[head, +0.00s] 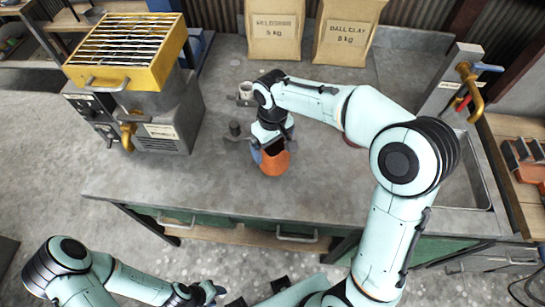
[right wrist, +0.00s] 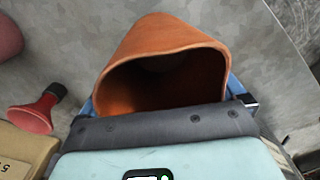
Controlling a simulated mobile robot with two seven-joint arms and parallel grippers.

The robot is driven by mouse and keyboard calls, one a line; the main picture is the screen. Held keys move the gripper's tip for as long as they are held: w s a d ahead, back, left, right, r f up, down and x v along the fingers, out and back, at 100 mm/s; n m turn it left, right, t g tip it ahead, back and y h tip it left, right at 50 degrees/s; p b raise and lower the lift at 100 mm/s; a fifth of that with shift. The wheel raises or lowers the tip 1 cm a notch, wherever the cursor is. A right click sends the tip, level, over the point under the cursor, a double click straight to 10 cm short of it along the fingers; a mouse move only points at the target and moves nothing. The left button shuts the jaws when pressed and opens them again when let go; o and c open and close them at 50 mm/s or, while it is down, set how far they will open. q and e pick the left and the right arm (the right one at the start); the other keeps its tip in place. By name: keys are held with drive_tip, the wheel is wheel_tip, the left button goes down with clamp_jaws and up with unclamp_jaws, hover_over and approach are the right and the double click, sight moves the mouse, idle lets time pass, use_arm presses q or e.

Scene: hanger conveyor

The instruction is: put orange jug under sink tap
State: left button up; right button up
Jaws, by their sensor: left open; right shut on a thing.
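The orange jug (head: 276,161) stands on the grey counter (head: 215,178) in the middle of the head view. My right gripper (head: 263,150) is shut on it. In the right wrist view the jug (right wrist: 195,55) shows its open mouth, with my blue fingers (right wrist: 163,95) at its two sides. The brass sink tap (head: 470,88) with a blue lever is at the right, above the sink (head: 468,188), partly hidden by my right arm. My left gripper (head: 213,292) is open and empty at the bottom, low in front of the counter.
Two paper bags, one marked ball clay (head: 345,42), stand at the back. A yellow-topped grey machine (head: 150,125) stands at the left.

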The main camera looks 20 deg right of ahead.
drive_tip(key=shift+f, duration=2.8)
drive_tip(key=shift+f, duration=0.15)
drive_tip(key=o, duration=0.7)
drive_tip(key=shift+f+b, duration=0.1)
drive_tip(key=shift+b, duration=0.2)
